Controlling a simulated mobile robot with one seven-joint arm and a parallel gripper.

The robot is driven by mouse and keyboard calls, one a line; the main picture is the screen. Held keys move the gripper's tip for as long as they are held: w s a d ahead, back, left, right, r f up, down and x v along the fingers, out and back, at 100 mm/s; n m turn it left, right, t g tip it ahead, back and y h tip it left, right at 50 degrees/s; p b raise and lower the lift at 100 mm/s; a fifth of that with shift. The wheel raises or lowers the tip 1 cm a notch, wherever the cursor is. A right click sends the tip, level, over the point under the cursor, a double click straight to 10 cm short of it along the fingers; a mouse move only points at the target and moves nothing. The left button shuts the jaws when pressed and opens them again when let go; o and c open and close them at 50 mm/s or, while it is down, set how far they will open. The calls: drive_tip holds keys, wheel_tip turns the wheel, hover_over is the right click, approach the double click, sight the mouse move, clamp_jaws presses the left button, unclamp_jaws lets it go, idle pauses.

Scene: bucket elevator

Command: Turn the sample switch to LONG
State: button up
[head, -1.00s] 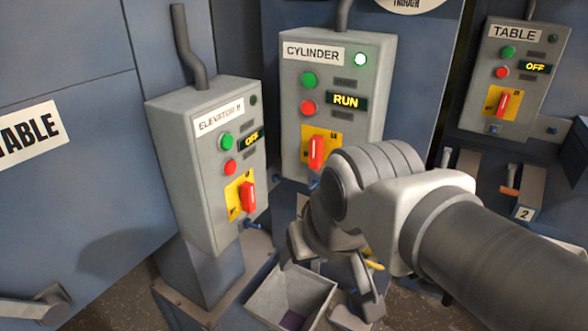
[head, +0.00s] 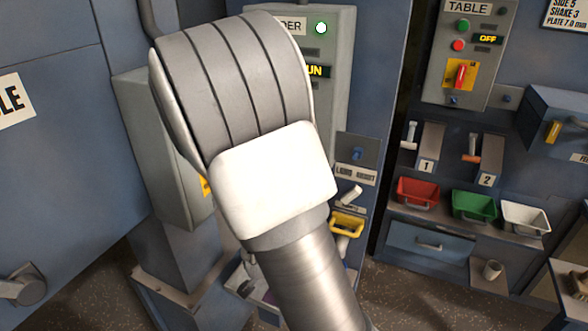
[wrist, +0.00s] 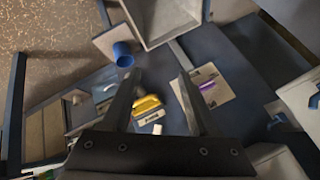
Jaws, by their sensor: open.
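In the head view a small blue switch knob (head: 357,153) sits on a blue-grey panel right of the CYLINDER box. A label plate (head: 355,174) below it seems to read LONG SHORT; the knob's setting is too small to tell. My gripper is hidden behind my arm in the head view. In the wrist view my gripper (wrist: 158,75) is open, its two dark fingers apart with nothing held. The wrist view looks down past the fingers at a yellow item (wrist: 147,104) and a purple item (wrist: 208,86), both apart from the fingers.
My arm covers much of the CYLINDER box (head: 335,100) and the ELEVATOR II box (head: 150,130). A yellow scoop or tray (head: 347,222) is below the label plate. Red (head: 417,191), green (head: 474,206) and white (head: 525,216) bins stand at right. A blue cup (wrist: 122,53) shows in the wrist view.

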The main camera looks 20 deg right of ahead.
drive_tip(key=s+d+f+m+h, duration=0.1)
drive_tip(key=d+f+m+h, duration=0.15)
drive_tip(key=d+h, duration=0.35)
drive_tip(key=w+d+r+t+h+b, duration=0.3)
drive_tip(key=d+r+t+b, duration=0.1)
drive_tip(key=d+b, duration=0.5)
drive_tip(key=shift+w+r+n+t+h, duration=0.15)
drive_tip(key=shift+r+n+t+h, duration=0.25)
drive_tip(key=shift+t, duration=0.4)
drive_tip(key=shift+d+b, duration=0.3)
drive_tip(key=shift+b, duration=0.75)
drive_tip(key=shift+d+f+b, duration=0.1)
drive_tip(key=shift+b, duration=0.35)
